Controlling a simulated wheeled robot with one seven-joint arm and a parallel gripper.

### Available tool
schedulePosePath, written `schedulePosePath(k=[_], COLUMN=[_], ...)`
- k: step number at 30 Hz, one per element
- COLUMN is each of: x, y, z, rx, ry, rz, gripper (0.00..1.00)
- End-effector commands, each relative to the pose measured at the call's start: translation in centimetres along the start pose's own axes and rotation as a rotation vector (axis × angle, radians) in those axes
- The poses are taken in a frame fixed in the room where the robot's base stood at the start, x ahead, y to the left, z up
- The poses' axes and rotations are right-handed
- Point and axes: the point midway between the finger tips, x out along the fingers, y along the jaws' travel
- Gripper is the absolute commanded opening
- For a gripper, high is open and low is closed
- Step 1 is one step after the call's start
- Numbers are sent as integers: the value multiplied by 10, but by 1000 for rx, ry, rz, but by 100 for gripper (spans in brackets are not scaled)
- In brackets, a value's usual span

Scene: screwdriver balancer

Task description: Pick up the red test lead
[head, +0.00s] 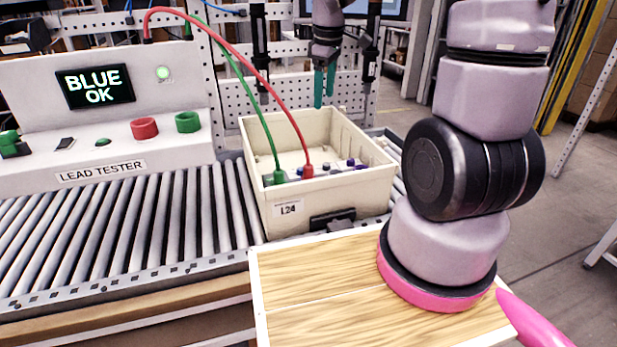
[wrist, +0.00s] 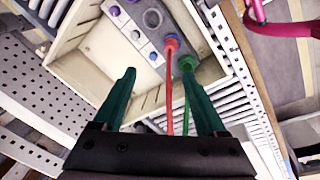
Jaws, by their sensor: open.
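The red test lead (head: 262,82) arches from the tester's upper edge down into the cream bin, where its red plug (head: 308,171) stands on the grey socket block. In the wrist view the red plug (wrist: 171,46) is ahead of the fingers, its cable running back between them. The green lead (head: 262,122) ends in a green plug beside it; that plug (wrist: 188,64) is close to the right finger in the wrist view. My gripper (head: 324,84), with green fingers, is above the bin's back edge. In the wrist view my gripper (wrist: 159,74) is open, holding nothing.
The cream bin (head: 328,206), labelled L24, stands on the roller conveyor (head: 130,222). The lead tester (head: 105,160) at left shows BLUE OK. A wooden board (head: 320,290) lies in front. Pegboard and posts stand behind the bin. The bin walls surround the socket block.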

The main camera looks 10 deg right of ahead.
Motion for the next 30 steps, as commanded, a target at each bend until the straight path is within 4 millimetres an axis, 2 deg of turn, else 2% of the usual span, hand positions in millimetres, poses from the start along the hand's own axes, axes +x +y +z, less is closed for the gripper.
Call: schedulePosePath(k=[1, 3, 6, 9, 14, 22, 30], x=[24, 51, 86, 110, 131, 171, 193], y=[0, -2, -5, -9, -14, -20, -23], z=[-6, -15, -24, -30, -34, -30, -26], rx=[-86, -215, -369, -481, -567, -577, -575], ry=[-24, -42, -56, -59, -57, -58, -58], rz=[-31, -63, -108, -141, -166, -171, -169], gripper=[74, 74, 74, 74, 74, 74, 74])
